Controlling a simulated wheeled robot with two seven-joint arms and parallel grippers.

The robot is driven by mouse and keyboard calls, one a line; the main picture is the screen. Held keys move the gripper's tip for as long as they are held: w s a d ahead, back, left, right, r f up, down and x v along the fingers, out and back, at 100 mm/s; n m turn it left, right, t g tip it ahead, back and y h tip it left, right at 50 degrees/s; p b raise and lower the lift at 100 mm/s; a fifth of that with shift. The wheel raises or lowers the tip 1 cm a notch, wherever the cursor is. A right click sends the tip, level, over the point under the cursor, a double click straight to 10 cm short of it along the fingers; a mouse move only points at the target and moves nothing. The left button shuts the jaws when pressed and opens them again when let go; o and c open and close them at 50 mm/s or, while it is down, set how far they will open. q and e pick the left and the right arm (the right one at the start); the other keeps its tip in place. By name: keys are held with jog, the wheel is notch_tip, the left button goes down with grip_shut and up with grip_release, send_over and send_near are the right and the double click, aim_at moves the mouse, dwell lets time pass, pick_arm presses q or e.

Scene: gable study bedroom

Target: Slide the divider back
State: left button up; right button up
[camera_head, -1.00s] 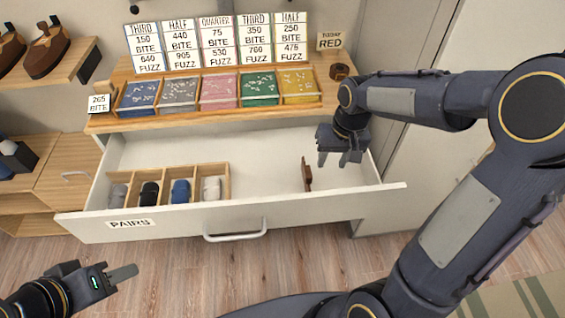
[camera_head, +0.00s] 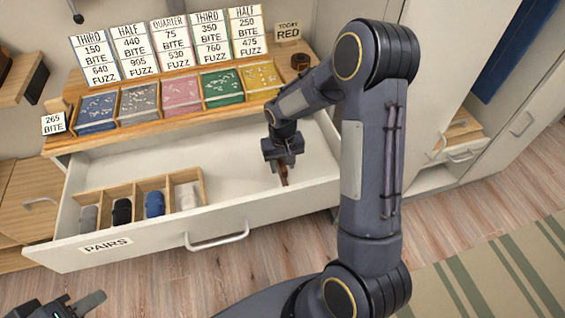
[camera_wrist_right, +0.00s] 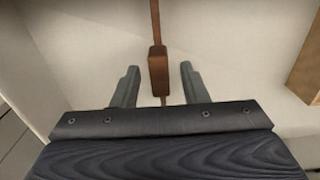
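The brown divider (camera_head: 285,178) stands in the open white drawer (camera_head: 232,167), right of the sock compartments, partly hidden by my right gripper (camera_head: 284,161) in the head view. In the right wrist view the divider (camera_wrist_right: 158,72) is a thin dark-wood strip with a thicker block. My right gripper (camera_wrist_right: 159,66) is open, with one finger on each side of the block and a visible gap to both. My left gripper (camera_head: 90,302) is at the bottom left, in front of the drawer and away from it; its finger opening does not show.
A wooden sock organizer (camera_head: 203,186) with several compartments fills the drawer's left part. Above the drawer, a wooden counter (camera_head: 150,130) holds trays of coloured pieces and sign cards. The drawer floor between organizer and divider is bare. A cabinet (camera_head: 440,100) stands at the right.

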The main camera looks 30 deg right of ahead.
grip_shut()
dwell(0.3)
jog(key=s+d+b, duration=0.1)
jog(key=s+d, duration=0.3)
jog(key=d, duration=1.2)
jog(key=shift+d, duration=0.3)
grip_release()
jog(key=shift+a, duration=0.15)
